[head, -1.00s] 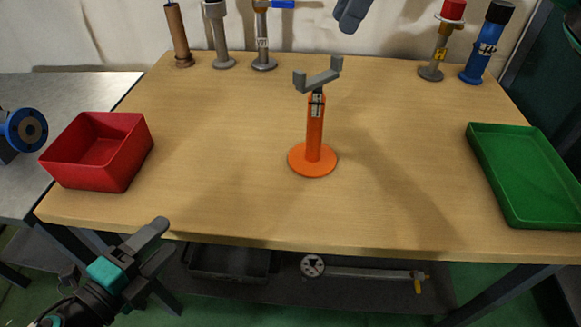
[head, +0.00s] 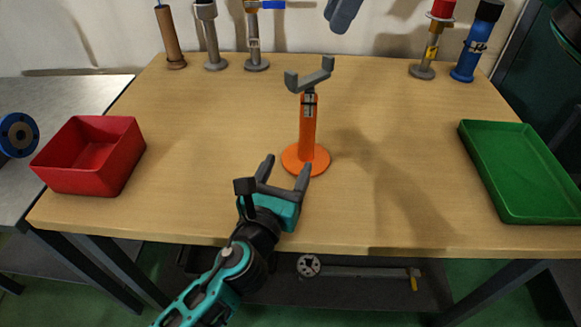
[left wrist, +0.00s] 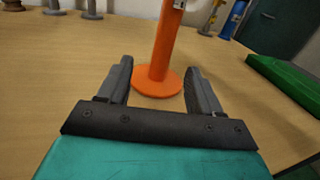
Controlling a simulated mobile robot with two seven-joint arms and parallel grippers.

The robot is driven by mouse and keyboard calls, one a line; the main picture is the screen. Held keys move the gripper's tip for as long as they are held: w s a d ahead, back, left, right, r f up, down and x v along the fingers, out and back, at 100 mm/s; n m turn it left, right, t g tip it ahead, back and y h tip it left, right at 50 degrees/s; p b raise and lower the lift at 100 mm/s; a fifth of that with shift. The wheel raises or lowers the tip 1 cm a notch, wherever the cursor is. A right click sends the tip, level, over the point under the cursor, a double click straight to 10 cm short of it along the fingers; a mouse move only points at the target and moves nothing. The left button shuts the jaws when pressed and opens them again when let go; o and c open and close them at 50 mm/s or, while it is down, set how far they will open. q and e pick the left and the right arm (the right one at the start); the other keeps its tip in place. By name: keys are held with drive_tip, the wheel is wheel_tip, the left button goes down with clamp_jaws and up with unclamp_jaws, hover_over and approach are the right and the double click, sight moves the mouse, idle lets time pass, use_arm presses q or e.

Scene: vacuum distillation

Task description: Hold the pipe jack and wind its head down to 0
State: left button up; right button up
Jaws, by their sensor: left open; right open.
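The pipe jack (head: 309,125) stands upright on the table, with an orange post, round orange foot and grey forked head (head: 310,76) on a short threaded neck. A small label with dark marks is on the upper post. My left gripper (head: 287,169) is open and empty, low in front of the jack's foot. In the left wrist view the orange post (left wrist: 163,45) stands beyond and between the open fingers (left wrist: 158,78), clear of them; the head is out of that view.
A red bin (head: 90,155) is at the left and a green tray (head: 525,170) at the right. Several stands line the back edge, including a blue one (head: 476,42). The table around the jack is clear.

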sight(309, 128)
use_arm(q)
drive_tip(key=shift+w+d+r, duration=0.1)
drive_tip(key=shift+w+d, duration=0.05)
drive_tip(key=shift+d, duration=0.3)
drive_tip(key=shift+w+d, duration=0.1)
drive_tip(key=shift+w, duration=0.25)
drive_tip(key=x, duration=1.2)
drive_tip(key=shift+c, duration=0.2)
clamp_jaws()
idle(0.3)
